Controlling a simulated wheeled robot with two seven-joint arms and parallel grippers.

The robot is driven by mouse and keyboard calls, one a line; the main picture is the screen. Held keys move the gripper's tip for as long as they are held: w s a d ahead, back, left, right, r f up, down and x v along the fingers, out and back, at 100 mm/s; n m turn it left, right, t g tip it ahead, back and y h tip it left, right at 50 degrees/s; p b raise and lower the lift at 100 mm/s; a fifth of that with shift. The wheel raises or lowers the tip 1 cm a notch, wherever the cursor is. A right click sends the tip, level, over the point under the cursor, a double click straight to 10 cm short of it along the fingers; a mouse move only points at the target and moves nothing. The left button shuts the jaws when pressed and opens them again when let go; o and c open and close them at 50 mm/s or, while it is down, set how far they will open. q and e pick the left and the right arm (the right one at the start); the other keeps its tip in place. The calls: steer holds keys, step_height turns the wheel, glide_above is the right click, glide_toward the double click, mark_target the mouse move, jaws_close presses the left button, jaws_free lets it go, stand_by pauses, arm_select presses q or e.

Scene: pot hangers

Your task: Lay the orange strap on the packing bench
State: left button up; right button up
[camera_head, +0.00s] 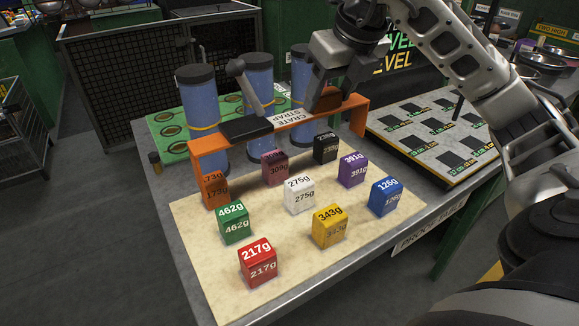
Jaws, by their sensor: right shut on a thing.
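The fingertips are partly lost against dark parts there. I cannot tell whether the strap's left end touches the orange block behind or below it. My left gripper is out of view.
A beige mat on the bench holds several coloured weight blocks, including a red one (257,262) and a blue one (384,196). A blue cylinder (202,105) stands behind the strap. A board with dark squares (432,128) lies at the right. The mat's front right is clear.

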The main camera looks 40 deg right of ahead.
step_height(320, 180, down, 9)
steer(key=b, duration=0.2)
steer(key=shift+s+b, duration=0.3)
steer(key=shift+b, duration=0.05)
steer(key=shift+r, duration=0.1)
steer(key=shift+f, duration=0.2)
steer(key=o, duration=1)
steer(key=shift+r, duration=0.15)
